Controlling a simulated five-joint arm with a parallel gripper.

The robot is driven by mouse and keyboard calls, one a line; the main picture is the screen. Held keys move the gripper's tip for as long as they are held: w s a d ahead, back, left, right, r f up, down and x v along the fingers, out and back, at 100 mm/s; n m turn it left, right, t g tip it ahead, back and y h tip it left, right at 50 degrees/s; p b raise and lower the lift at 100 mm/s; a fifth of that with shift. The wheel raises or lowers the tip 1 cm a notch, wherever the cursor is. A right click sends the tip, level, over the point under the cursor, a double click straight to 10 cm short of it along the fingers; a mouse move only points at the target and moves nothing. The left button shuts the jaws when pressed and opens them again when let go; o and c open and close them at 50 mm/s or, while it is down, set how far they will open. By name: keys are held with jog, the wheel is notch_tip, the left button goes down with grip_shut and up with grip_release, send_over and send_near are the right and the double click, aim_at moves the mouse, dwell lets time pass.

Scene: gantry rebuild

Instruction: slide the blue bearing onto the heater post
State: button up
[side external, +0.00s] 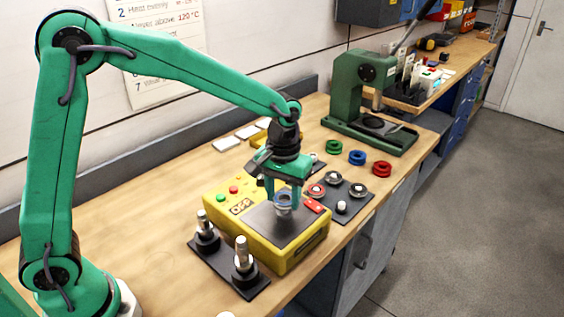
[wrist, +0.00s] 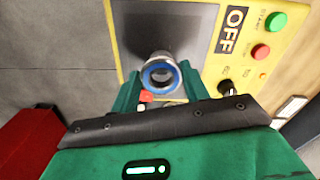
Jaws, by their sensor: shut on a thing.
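The blue bearing (side external: 283,197), a metal ring with a blue face, is between the fingers of my gripper (side external: 283,193), which is shut on it. It also shows in the wrist view (wrist: 160,74), between the green fingers (wrist: 160,92), with its open bore facing the camera. The yellow heater (side external: 225,208) lies below, with a dark plate (side external: 270,228) on top. Pale metal shows just under the blue face, over the plate. I cannot tell how much of it is the heater post, or whether the bearing is around the post or above it.
A black base with two upright metal shafts (side external: 243,252) stands at the heater's front left. A dark tray (side external: 327,204) with several bearings lies to the right. Green, blue and red rings (side external: 357,157) lie behind. A green press (side external: 365,90) stands farther back.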

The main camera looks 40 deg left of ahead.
jog(key=shift+f, duration=1.2)
dwell(0.3)
jog(key=o, duration=1.1)
jog(key=shift+r, duration=0.1)
notch_tip(320, 180, up, 7)
jog(key=shift+r, duration=0.3)
dwell(0.4)
